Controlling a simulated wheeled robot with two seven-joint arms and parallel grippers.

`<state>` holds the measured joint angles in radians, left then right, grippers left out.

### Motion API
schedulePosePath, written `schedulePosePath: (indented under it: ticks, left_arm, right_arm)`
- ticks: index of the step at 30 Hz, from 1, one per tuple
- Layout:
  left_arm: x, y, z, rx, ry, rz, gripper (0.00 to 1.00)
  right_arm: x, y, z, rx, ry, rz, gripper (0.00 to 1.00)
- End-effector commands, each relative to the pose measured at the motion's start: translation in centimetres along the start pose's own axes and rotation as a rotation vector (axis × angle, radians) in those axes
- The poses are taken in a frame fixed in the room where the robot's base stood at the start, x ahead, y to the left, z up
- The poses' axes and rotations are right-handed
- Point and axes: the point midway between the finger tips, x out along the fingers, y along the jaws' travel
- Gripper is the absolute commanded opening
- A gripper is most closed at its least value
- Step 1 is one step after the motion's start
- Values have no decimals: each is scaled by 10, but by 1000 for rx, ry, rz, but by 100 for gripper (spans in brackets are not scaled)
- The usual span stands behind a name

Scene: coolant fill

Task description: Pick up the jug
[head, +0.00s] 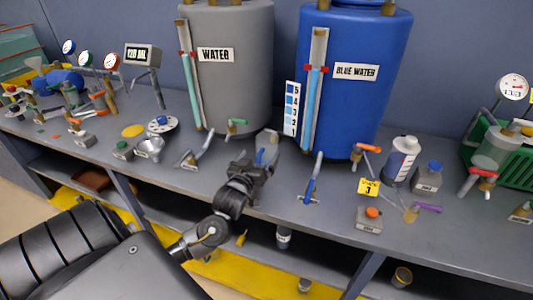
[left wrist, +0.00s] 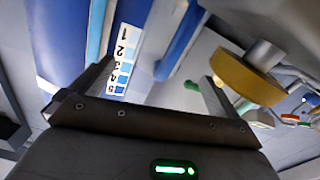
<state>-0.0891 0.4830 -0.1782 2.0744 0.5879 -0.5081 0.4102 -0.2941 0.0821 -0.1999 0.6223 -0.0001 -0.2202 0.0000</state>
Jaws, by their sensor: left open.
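My left gripper (head: 268,150) is over the front of the bench, between the grey and blue tanks, well left of this container. In the left wrist view its fingers (left wrist: 158,82) are spread apart with nothing held between them. I cannot pick out the jug in that view. My right gripper is not in view.
The grey WATER tank (head: 232,90) and the BLUE WATER tank (head: 365,110) stand behind the gripper. A blue-handled tap (head: 312,180) is right of it. A blurred yellow disc (left wrist: 250,80) is near the right finger.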

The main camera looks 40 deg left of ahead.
Motion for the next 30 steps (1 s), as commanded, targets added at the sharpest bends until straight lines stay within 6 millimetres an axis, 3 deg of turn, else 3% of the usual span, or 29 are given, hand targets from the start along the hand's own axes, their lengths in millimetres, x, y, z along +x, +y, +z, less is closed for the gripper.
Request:
schedulePosePath:
  ticks: [9,18,30]
  left_arm:
    - [44,1,-2,2,1,1,100]
    - [49,1,0,0,0,2,100]
    - [49,1,-1,0,1,2,51]
  right_arm:
    - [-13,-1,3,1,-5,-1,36]
    - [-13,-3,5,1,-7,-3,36]
    - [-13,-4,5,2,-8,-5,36]
